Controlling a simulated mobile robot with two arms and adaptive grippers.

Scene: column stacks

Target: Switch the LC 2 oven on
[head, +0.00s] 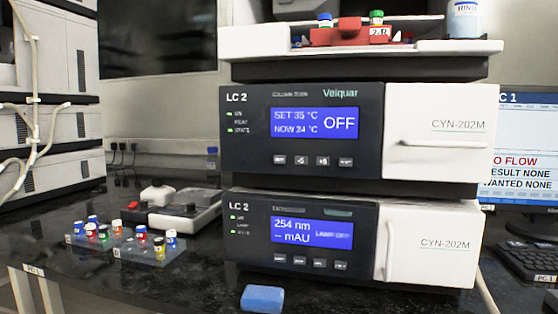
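The LC 2 column oven (310,135) is the upper unit of the stack in the middle of the head view. Its blue display (314,123) reads SET 35 °C, NOW 24 °C and OFF. A row of small buttons (312,160) lies under the display. Its white door (440,135) on the right looks closed. The LC 2 detector (300,240) sits below it, and its display (311,232) reads 254 nm, -- mAU and LAMP OFF. Neither of my grippers is in view.
A blue block (262,298) lies on the dark bench in front of the stack. A vial rack (150,255) with several coloured caps stands at left, near a grey device (185,212). A monitor (520,150) and keyboard (530,258) are at right.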

